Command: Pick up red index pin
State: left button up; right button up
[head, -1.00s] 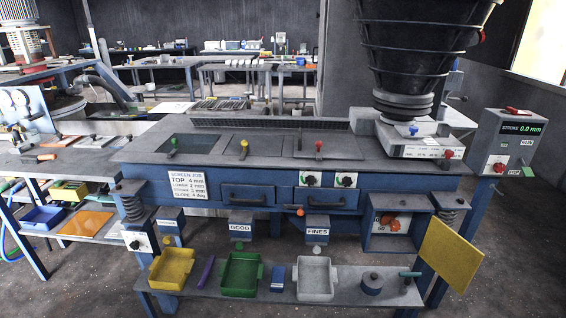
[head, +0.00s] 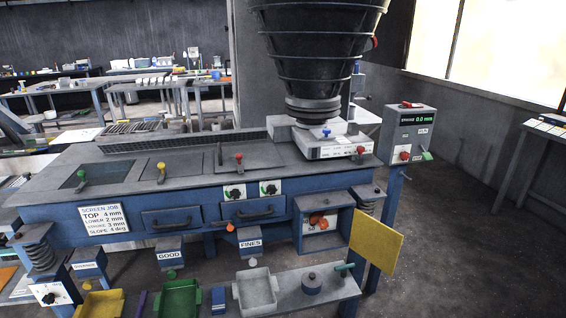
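Several small red things show in the head view, and I cannot tell for sure which is the index pin. A small red piece (head: 412,105) lies on top of the grey stroke control box (head: 408,140) at right. A red-topped handle (head: 239,160) stands on the screen deck (head: 205,168), in a row with a green and a yellow one. A red knob (head: 360,151) is on the feeder base under the black hopper (head: 315,45). Neither of my grippers is in view.
A yellow panel (head: 376,241) juts out at the machine's right front. Yellow, green and grey trays (head: 257,291) sit on the low front shelf. A table (head: 545,130) stands at far right. The floor (head: 460,240) between it and the machine is clear.

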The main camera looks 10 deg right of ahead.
aim_at(360, 150)
jog(key=i+l, duration=0.2)
jog(key=l, duration=0.2)
jog(key=i+l, duration=0.2)
jog(key=l, duration=0.15)
jog(key=i+l, duration=0.2)
jog(key=l, duration=0.2)
jog(key=i+l, duration=0.2)
jog(key=l, duration=0.15)
jog(key=i+l, duration=0.2)
jog(key=l, duration=0.2)
jog(key=i+l, duration=0.2)
jog(key=l, duration=0.2)
